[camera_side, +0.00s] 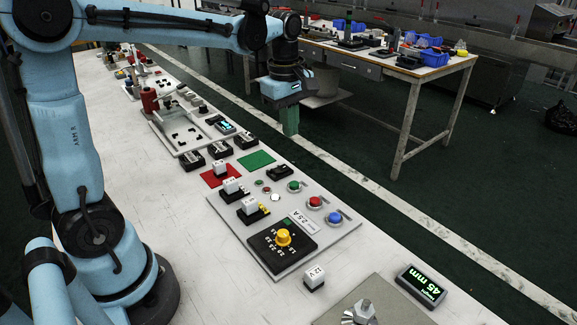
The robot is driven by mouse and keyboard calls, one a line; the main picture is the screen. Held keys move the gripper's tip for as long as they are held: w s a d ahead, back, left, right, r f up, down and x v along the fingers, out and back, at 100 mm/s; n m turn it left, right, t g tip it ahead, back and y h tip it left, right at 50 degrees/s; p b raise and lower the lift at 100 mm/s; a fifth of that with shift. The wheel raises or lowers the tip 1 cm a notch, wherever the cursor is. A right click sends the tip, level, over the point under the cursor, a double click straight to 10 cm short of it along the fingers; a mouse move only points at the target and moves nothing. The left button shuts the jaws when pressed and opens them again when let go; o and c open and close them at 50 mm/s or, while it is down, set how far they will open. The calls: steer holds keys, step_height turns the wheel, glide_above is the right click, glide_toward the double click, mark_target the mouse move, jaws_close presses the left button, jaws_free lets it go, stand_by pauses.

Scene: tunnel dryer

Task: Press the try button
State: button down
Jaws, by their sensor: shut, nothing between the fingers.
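A grey control panel (318,240) lies on the white bench. It carries a green button (293,186), a red button (315,202) and a blue button (334,217) in a row along its right side. Smaller round green and red buttons or lamps (266,190) and a white one (275,197) sit near its top. No label for the try button is readable, so I cannot tell which one it is. My gripper (290,133) points down, shut and empty, above and behind the panel, apart from all the buttons.
A yellow knob (283,237) on a black dial plate stands up from the panel. A 12 V block (314,276) and a display reading 45 mm (421,285) lie nearer. Red (219,174) and green (256,160) squares and several black blocks sit beyond the panel.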

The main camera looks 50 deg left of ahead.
mark_target(294, 183)
stand_by(0.3)
steer(key=f, duration=0.9)
steer(key=w+f, duration=0.1)
steer(key=f, duration=0.4)
steer(key=shift+w+a, duration=0.1)
steer(key=shift+f, duration=0.85)
steer(key=shift+w, duration=0.1)
steer(key=shift+r, duration=0.1)
step_height(294, 183, up, 15)
steer(key=s, duration=0.1)
steer(key=shift+s, duration=0.15)
stand_by(0.5)
